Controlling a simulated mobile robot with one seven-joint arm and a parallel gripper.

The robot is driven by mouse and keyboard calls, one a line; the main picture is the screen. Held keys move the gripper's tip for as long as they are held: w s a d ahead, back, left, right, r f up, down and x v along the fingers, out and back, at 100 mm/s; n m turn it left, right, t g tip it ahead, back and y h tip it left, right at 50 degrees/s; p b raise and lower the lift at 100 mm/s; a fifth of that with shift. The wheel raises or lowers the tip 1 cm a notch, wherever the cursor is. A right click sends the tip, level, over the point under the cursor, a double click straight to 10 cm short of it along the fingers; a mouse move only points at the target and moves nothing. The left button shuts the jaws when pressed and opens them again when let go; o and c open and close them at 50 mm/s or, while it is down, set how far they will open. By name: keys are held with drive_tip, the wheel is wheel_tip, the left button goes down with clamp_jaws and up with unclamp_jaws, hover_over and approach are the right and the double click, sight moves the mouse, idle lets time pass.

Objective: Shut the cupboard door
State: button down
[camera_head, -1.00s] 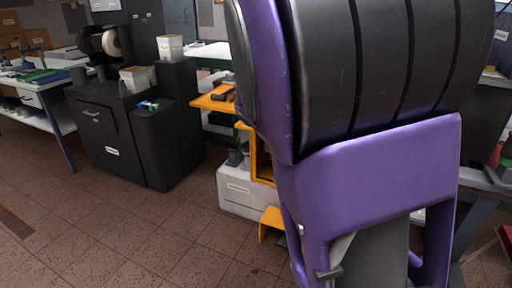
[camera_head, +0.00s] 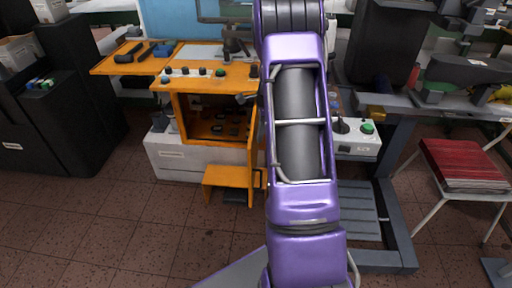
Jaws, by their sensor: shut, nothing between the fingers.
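The orange cupboard (camera_head: 178,112) stands left of centre, its front open onto a dark inside with several small dark items. A narrow upright orange panel (camera_head: 253,152) at the right side of the opening looks like its door, standing open and seen nearly edge-on. My purple arm passes just right of this panel and hides what lies behind it. I cannot see my gripper in this view, so its distance from the door cannot be told.
An orange step (camera_head: 230,177) juts out low in front of the cupboard. A white base unit (camera_head: 173,157) stands beneath it. Black cabinets (camera_head: 62,118) are at left. A red-seated chair (camera_head: 462,163) and a grey machine frame (camera_head: 398,190) are at right. Floor at front left is clear.

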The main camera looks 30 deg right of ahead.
drive_tip(key=w+f+m+t+b, duration=0.1)
drive_tip(key=w+f+m, duration=0.1)
drive_tip(key=f, duration=0.9)
drive_tip(key=shift+w+d+y, duration=0.4)
drive_tip(key=shift+w, duration=0.1)
